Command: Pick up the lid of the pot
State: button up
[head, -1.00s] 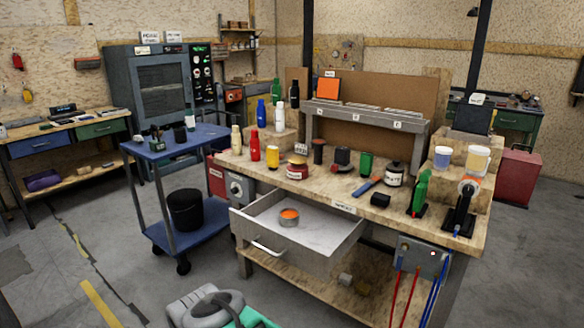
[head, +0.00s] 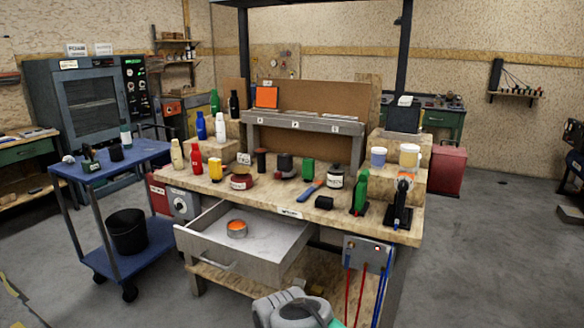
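No thing in view is plainly marked as the pot, and several small containers could be it. A dark red pot with a pale label (head: 241,182) stands on the workbench top near the front edge. A jar with a white label and dark top (head: 335,178) stands farther right on the bench. A low round tin with orange inside (head: 237,229) sits in the open drawer (head: 270,245). Whether any of these has a loose lid is too small to tell. My gripper is not in view; only grey and teal parts of my arm show at the bottom.
The workbench (head: 290,208) holds bottles, tools and a raised shelf (head: 300,122). The open drawer sticks out toward me. A blue cart (head: 115,165) with a black bucket (head: 127,232) stands left. A red cabinet (head: 447,170) stands behind right.

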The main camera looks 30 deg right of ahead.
aim_at(225, 170)
jog(key=z, duration=0.2)
jog(key=i, duration=1)
